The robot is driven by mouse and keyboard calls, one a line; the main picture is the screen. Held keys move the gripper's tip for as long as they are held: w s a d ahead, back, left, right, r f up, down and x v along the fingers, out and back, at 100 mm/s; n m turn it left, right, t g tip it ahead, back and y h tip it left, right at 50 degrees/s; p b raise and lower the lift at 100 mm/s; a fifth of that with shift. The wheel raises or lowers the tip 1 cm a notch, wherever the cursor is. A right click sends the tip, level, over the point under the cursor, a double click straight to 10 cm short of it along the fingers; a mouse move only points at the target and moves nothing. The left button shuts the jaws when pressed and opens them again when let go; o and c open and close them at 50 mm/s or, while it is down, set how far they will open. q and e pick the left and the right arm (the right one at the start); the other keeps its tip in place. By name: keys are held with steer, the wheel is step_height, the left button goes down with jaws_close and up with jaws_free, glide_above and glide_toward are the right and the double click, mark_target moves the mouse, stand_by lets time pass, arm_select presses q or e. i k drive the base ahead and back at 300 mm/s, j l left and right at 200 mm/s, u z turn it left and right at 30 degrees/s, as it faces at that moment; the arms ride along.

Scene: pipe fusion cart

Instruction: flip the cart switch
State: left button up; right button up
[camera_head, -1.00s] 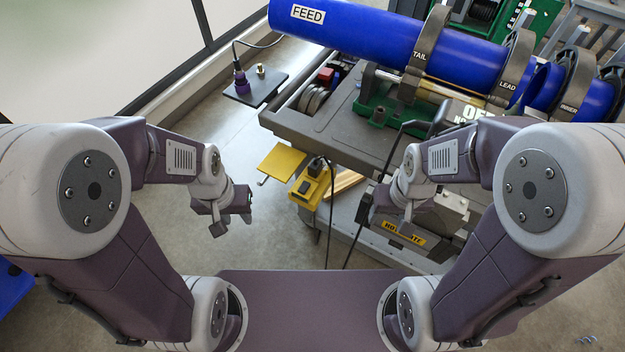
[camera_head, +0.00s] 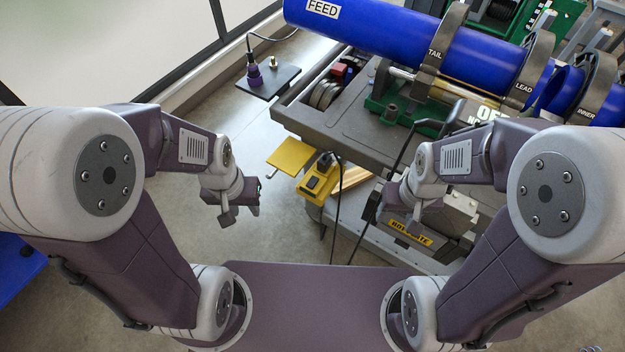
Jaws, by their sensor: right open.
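A yellow box (camera_head: 320,180) with a dark switch on its face sits on the near left side of the cart (camera_head: 340,122). It looks like the cart switch; whether it is on or off is too small to tell. My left gripper (camera_head: 241,207) hangs over the floor to the left of the yellow box, apart from it; its jaws are too small and turned away to judge. My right gripper (camera_head: 402,212) is to the right of the box, open, in front of the hot plate unit (camera_head: 440,225). Its fingers are partly hidden by its wrist.
A yellow flap (camera_head: 291,156) juts out left beside the box. Black cables (camera_head: 337,215) hang down between my grippers. A blue pipe (camera_head: 385,32) lies clamped across the cart. A dark plate (camera_head: 268,80) sticks out at the back left.

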mark_target(312, 181)
steer(key=i+j+z, duration=0.15)
steer(key=z, duration=0.3)
steer(key=j+z, duration=0.5)
steer(key=i+l, duration=0.05)
